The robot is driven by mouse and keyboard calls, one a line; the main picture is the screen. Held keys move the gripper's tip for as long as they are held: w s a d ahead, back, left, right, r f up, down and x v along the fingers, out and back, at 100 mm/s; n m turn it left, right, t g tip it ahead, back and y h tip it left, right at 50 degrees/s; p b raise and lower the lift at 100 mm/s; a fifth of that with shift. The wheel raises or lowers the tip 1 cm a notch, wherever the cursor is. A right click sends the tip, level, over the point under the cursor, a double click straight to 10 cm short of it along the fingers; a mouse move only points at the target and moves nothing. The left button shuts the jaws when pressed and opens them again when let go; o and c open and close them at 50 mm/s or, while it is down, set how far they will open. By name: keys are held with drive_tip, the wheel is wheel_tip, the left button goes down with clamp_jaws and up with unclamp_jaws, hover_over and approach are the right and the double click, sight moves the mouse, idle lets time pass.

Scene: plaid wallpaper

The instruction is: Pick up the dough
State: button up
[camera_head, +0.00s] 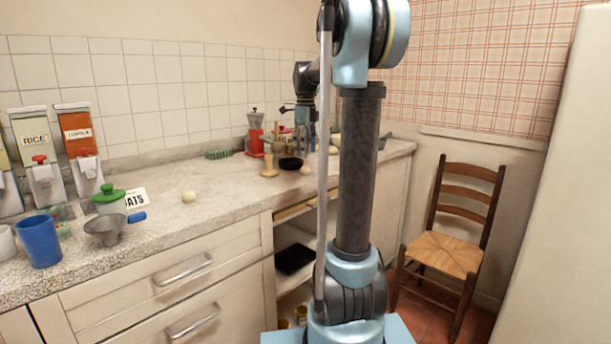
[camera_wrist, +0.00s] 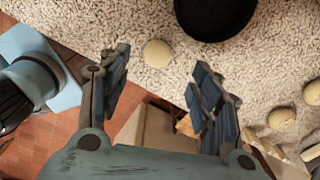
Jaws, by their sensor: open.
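Several pale, round dough-like balls lie on the speckled counter; I cannot tell which one is the task's dough. In the wrist view, one ball (camera_wrist: 158,53) lies just beyond the gap between my fingertips. Two more, one ball (camera_wrist: 281,119) and another (camera_wrist: 312,92), lie at the right. In the head view, one ball (camera_head: 188,197) sits alone mid-counter and another (camera_head: 306,169) lies beside the black dish. My gripper (camera_wrist: 162,78) is open with nothing between its fingers, near the counter's front edge. In the head view my arm partly hides it.
A black round dish (camera_wrist: 213,12) lies close to the nearest ball. A chair (camera_head: 450,235) stands right.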

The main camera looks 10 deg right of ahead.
sight(305, 172)
drive_tip(key=shift+s+f, duration=0.15)
drive_tip(key=shift+f, duration=3.1)
drive_tip(key=c, duration=1.1)
